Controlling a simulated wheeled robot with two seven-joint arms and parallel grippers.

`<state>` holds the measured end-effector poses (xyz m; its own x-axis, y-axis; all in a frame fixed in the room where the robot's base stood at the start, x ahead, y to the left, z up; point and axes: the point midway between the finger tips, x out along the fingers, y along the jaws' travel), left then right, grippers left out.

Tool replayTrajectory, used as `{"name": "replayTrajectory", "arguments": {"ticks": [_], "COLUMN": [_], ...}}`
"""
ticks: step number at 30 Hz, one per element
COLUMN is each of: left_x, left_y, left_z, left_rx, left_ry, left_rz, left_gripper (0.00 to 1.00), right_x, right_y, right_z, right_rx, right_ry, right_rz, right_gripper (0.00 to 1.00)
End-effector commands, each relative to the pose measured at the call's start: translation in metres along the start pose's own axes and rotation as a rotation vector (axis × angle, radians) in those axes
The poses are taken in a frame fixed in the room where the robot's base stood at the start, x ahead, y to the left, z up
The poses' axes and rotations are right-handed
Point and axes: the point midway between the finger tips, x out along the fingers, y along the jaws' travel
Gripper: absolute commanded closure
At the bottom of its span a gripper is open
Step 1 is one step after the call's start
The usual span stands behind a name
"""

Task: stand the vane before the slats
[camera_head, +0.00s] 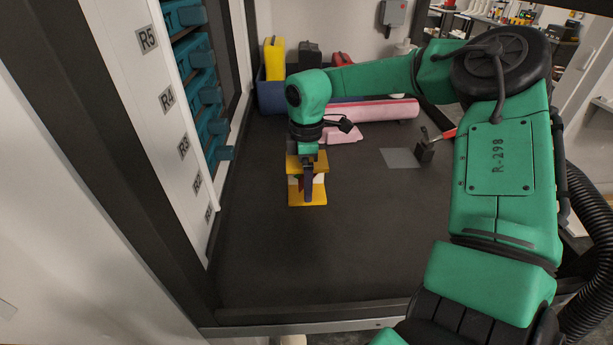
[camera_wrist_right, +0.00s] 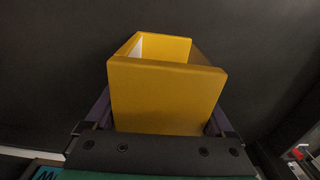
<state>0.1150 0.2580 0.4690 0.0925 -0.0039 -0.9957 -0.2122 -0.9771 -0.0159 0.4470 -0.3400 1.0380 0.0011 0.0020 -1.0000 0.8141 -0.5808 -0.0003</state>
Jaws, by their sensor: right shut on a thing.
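The vane appears to be the yellow piece (camera_head: 308,198) with flat top and bottom plates and a pale part between them. It is upright at or just above the dark bench, left of centre. My right gripper (camera_head: 308,185) points down and is shut on it. In the right wrist view the vane (camera_wrist_right: 165,95) fills the space between the fingers as a yellow, open box shape with a white inner face. The slats seem to be the teal stacked parts (camera_head: 200,80) in the white frame at left, apart from the vane. My left gripper is out of view.
The dark bench (camera_head: 330,255) is clear in front of the vane. A grey square (camera_head: 401,158) lies at right, beside a black block with a red handle (camera_head: 426,150). A pink roll (camera_head: 372,111) and a blue bin (camera_head: 270,95) with yellow and black cases stand behind.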

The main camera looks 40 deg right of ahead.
Motion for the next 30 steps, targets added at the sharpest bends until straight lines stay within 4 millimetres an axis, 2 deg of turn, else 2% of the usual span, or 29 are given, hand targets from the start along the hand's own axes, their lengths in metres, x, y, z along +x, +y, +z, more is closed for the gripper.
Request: {"name": "replayTrajectory", "arguments": {"ticks": [5, 6, 7, 15, 17, 20, 27, 30], "left_x": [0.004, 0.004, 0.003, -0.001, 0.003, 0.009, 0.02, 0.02], "left_y": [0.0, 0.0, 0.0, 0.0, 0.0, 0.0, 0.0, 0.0], "left_z": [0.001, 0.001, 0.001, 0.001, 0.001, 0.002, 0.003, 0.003], "left_rx": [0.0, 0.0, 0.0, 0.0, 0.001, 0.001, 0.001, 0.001], "left_ry": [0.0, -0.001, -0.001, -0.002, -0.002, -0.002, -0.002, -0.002], "left_rz": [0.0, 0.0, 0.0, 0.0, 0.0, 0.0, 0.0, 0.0], "left_gripper": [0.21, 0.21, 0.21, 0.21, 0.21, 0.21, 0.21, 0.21], "right_x": [0.003, 0.002, 0.002, -0.003, -0.006, -0.026, -0.092, -0.111], "right_y": [0.0, 0.0, 0.0, 0.0, 0.001, 0.002, 0.001, 0.001], "right_z": [0.0, 0.0, 0.0, 0.0, -0.001, -0.001, 0.0, 0.0], "right_rx": [0.0, -0.001, -0.001, 0.0, 0.0, 0.0, 0.0, 0.001], "right_ry": [0.0, 0.0, 0.0, 0.0, 0.001, 0.001, -0.001, -0.001], "right_rz": [0.001, 0.001, 0.001, 0.0, 0.004, 0.007, 0.006, 0.005], "right_gripper": [0.77, 0.05, 0.0, 0.0, 0.0, 0.0, 0.0, 0.0]}}
